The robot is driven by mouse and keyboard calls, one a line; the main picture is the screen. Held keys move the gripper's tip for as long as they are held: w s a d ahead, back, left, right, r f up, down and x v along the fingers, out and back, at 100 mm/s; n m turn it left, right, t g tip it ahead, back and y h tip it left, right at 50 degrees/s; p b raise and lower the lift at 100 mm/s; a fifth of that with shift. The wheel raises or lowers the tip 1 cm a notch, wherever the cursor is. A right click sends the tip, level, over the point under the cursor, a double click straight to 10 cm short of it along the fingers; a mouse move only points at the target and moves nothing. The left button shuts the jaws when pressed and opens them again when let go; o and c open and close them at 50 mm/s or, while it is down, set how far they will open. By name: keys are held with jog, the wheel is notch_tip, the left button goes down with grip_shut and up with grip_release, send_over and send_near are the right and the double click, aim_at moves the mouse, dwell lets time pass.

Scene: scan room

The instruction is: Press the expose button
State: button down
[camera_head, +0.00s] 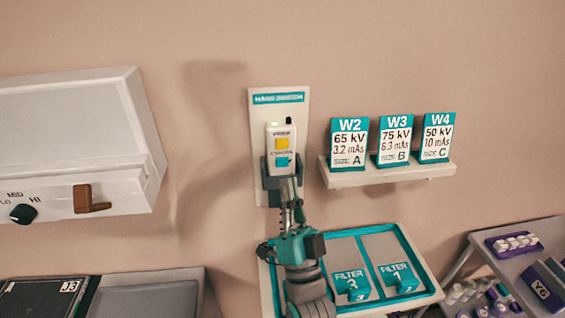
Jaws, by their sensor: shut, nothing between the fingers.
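A white hand switch (274,136) hangs on a pale wall plate (257,120) with a teal header strip. It has a yellow button (282,143) on top and a teal button (282,162) below. The small print between the two buttons looks like "EXPOSE", but it is blurred. My gripper (286,180) is shut and empty, pointing up at the lower part of the hand switch, just below the teal button in the picture. Dark parts there may be a holder or my fingers. I cannot tell whether my gripper touches the switch.
A shelf (437,173) to the right holds cards W2 (349,144), W3 (393,141) and W4 (437,137). Below it, a teal-edged tray (418,255) holds filter 3 (352,284) and filter 1 (398,278). A white box with a dark knob (23,214) and brown lever (88,199) is at left.

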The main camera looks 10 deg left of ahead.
jog(key=shift+w+a, duration=0.25)
jog(key=shift+w, duration=0.65)
jog(key=shift+w+a, duration=0.25)
jog(key=shift+w, duration=0.6)
jog(key=shift+w+a, duration=0.1)
jog(key=shift+w, duration=0.3)
jog(key=shift+w+a, duration=0.15)
jog(key=shift+w, duration=0.3)
dwell(0.9)
jog(key=shift+s, duration=0.15)
jog(key=shift+s+d, duration=0.25)
jog(key=shift+s, duration=0.45)
jog(key=shift+s+d, duration=0.25)
jog(key=shift+s, duration=0.55)
jog(key=shift+s+d, duration=0.2)
jog(key=shift+s, duration=0.6)
jog(key=shift+s+d, duration=0.25)
jog(key=shift+s, duration=0.55)
